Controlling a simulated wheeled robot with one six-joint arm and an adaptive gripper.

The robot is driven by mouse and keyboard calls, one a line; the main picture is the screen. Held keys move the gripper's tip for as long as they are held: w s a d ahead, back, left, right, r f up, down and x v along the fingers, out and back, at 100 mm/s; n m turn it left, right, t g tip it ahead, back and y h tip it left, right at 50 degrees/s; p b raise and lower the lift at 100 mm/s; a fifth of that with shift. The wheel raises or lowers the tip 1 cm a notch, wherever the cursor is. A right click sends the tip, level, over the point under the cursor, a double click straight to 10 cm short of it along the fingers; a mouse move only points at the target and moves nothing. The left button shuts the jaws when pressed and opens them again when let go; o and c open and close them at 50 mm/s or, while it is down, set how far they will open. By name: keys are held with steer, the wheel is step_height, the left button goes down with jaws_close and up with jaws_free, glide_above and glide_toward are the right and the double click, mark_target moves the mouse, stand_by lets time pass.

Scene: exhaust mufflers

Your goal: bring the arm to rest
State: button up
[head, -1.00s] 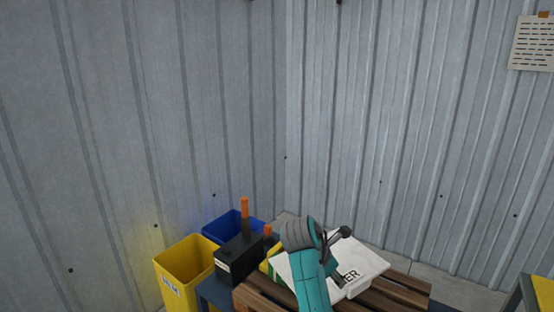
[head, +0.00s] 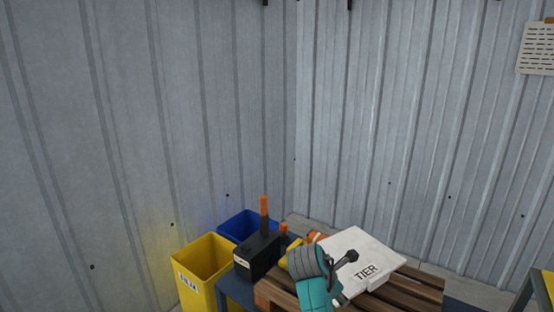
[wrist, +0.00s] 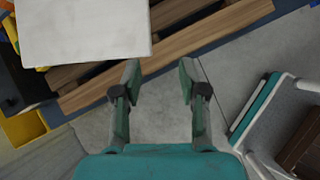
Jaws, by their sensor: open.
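In the wrist view my gripper (wrist: 159,75) is open, with its two fingers well apart and nothing between them. Bare grey floor and the edge of a wooden pallet (wrist: 215,28) show beyond the fingertips. In the head view my teal and grey arm (head: 312,280) stands at the bottom centre, in front of the pallet (head: 402,292).
A white box lettered "TIER" (head: 352,250) lies on the pallet, also at upper left in the wrist view (wrist: 85,32). A black box with an orange-tipped upright (head: 258,254), a yellow bin (head: 203,262) and a blue bin (head: 245,224) stand left. Corrugated walls (head: 400,120) close the corner.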

steer(key=s+d+f+m+t, duration=0.2)
steer(key=s+f, duration=0.3)
steer(key=f, duration=0.5)
steer(key=s+f+m+t+y, duration=0.2)
steer(key=s+f+m, duration=0.1)
steer(key=s+f, duration=0.55)
steer(key=s+f+m+t+y, duration=0.1)
steer(key=s+f+m, duration=0.35)
steer(key=s, duration=0.75)
steer(key=s+r+m+t+y, duration=0.15)
steer(key=s+r+m, duration=0.4)
steer(key=s, duration=0.65)
steer(key=s+r+m+t+y, duration=0.1)
steer(key=s+r+m+t, duration=0.4)
steer(key=s, duration=0.8)
steer(key=s+r+m, duration=0.3)
steer(key=s+r, duration=0.2)
steer(key=r, duration=0.4)
steer(key=shift+m+g, duration=0.3)
steer(key=shift+g, duration=0.05)
